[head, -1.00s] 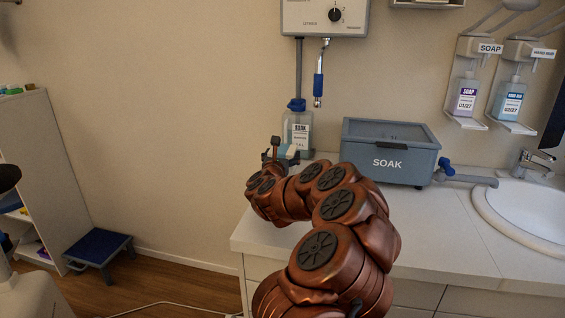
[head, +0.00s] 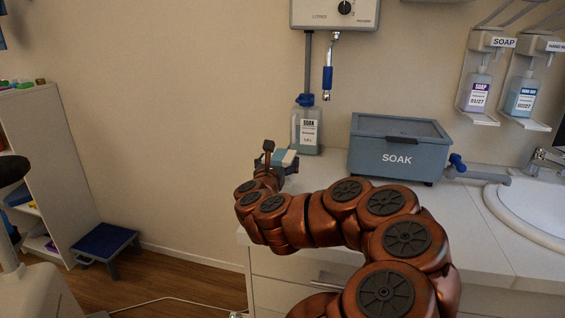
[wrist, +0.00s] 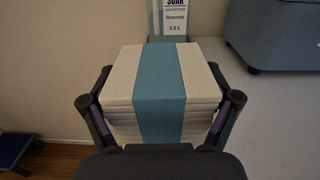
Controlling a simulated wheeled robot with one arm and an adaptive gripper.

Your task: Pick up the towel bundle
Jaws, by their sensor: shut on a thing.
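The towel bundle (wrist: 205,75) is a stack of folded cream towels with a blue-teal band around its middle. In the wrist view it sits between the two fingers of my gripper (wrist: 160,118), which is shut on its left and right sides. In the head view the bundle (head: 289,157) shows only in small part, above the counter's left end, with my wrist and arm hiding the rest. I cannot tell whether its underside touches the counter.
A grey SOAK box (head: 398,157) with a blue tap stands on the white counter (head: 470,215). A SOAK bottle (head: 306,128) stands just behind the bundle. A sink (head: 535,210) is at right. A blue step stool (head: 104,244) stands on the floor at left.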

